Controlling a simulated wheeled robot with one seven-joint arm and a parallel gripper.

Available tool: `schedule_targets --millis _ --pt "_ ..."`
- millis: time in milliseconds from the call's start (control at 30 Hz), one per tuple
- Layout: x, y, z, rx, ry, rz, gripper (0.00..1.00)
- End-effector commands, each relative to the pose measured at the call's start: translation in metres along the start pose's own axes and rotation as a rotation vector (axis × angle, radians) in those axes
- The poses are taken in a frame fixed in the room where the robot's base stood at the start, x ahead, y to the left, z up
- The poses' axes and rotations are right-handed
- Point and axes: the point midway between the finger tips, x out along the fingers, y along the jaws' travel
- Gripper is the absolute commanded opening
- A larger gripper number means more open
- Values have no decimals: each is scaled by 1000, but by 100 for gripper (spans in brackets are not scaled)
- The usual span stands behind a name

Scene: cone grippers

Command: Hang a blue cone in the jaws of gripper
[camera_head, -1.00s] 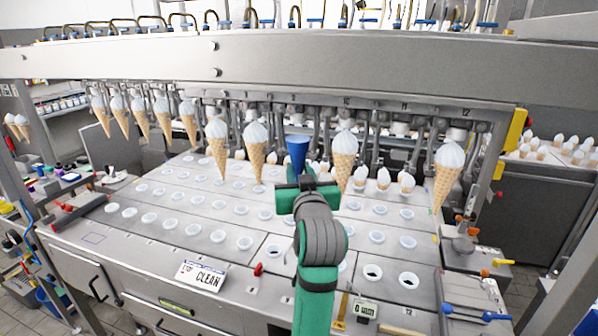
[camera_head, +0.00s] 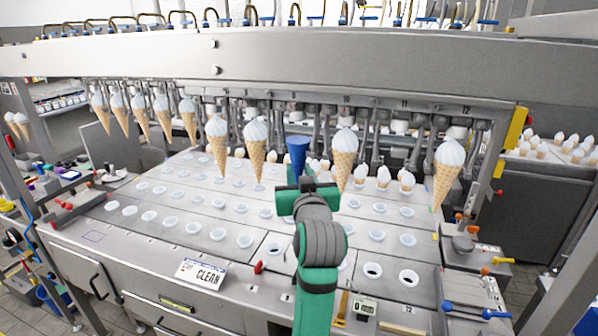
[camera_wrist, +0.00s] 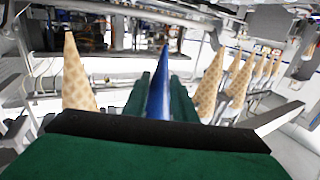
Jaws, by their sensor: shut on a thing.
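The blue cone (camera_head: 298,156) is upright with its wide end up, in the row of hanging cones, between two white-topped wafer cones. My gripper (camera_head: 305,188) is directly below it and shut on its lower part. In the wrist view the blue cone (camera_wrist: 158,95) lies between my two green fingers (camera_wrist: 158,100). The machine's row of jaws (camera_head: 345,105) hangs under the beam, just above and behind the cone. Whether the cone's top touches a jaw cannot be told.
Wafer cones hang close on both sides, the nearest at left (camera_head: 255,150) and right (camera_head: 344,158). Below is a metal table (camera_head: 130,228) with rows of round holes. Small cones stand behind my gripper at right.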

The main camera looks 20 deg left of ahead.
Motion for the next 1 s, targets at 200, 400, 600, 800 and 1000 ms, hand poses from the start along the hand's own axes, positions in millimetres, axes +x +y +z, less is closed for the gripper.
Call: schedule_targets --millis 200,400,600,800,1000 --pt "0 0 2 0 0 0 9" --pt "0 0 3 0 0 0 9" --pt "0 0 3 0 0 0 9" --pt "0 0 3 0 0 0 47" --pt "0 0 3 0 -1 0 59"
